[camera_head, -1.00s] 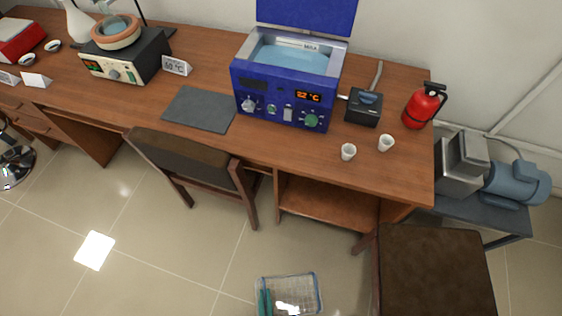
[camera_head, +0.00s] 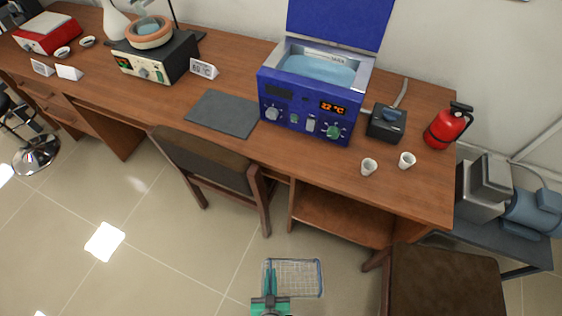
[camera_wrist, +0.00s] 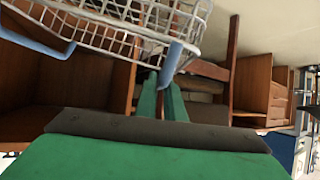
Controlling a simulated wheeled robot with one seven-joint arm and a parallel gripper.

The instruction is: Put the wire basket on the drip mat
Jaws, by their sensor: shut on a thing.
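The wire basket (camera_head: 298,278) is a silver mesh basket with blue rim parts, low in the head view, in front of the desk. My green gripper (camera_head: 270,285) is shut on its left side and holds it up. The wrist view shows the basket (camera_wrist: 130,25) above my gripper (camera_wrist: 164,95), whose fingers meet at the basket's blue handle. The drip mat (camera_head: 223,113) is a flat dark grey sheet on the desk, left of the blue water bath. It is bare, and the basket is well apart from it.
The blue water bath (camera_head: 300,112) stands open-lidded on the desk (camera_head: 390,195). Two white cups (camera_head: 369,166), a dark box (camera_head: 387,123) and a red extinguisher (camera_head: 448,126) are to its right. Chairs stand at the desk front (camera_head: 205,160) and lower right (camera_head: 445,280).

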